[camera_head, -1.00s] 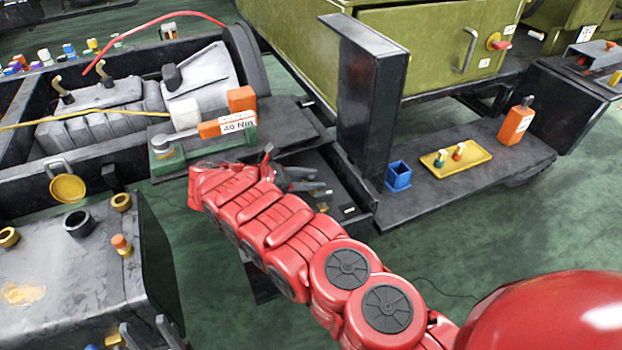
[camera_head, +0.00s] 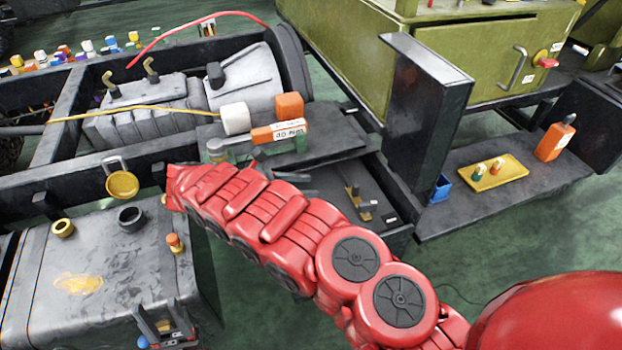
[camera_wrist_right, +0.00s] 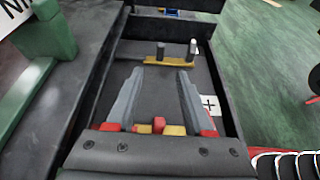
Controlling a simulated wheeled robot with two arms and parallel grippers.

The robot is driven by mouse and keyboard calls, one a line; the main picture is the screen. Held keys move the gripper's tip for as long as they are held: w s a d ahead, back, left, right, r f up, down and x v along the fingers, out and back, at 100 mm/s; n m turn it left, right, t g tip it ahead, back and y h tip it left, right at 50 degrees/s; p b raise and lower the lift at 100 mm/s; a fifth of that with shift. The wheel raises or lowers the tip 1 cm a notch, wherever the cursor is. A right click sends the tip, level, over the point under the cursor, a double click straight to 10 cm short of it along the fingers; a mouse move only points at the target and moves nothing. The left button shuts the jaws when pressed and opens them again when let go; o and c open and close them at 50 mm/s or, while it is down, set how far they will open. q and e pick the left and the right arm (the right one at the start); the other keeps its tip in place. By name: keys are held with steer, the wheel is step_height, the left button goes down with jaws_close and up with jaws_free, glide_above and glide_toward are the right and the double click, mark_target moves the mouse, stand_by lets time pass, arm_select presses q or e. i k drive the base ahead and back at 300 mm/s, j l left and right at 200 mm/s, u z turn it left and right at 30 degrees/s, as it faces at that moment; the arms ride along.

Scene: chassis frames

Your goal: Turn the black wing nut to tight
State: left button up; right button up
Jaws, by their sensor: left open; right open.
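I cannot clearly make out a black wing nut. In the right wrist view, a yellow bar with two upright grey posts (camera_wrist_right: 170,61) stands in a dark tray (camera_wrist_right: 214,92). The head view shows small dark posts with yellow parts (camera_head: 358,199) in that tray. My right gripper (camera_wrist_right: 159,74) is open and empty over the tray, its fingers pointing towards the yellow bar. My red arm hides most of it in the head view. My left gripper (camera_head: 163,316) is open at the bottom left of the head view, beside the dark box.
A tall black panel (camera_head: 425,125) rises on the right. The dark box (camera_head: 110,262) has several fittings on top. A yellow plate (camera_head: 492,172) and blue cup (camera_head: 438,188) sit on the right shelf.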

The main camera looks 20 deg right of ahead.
mark_target(364, 207)
steer(key=k, duration=1)
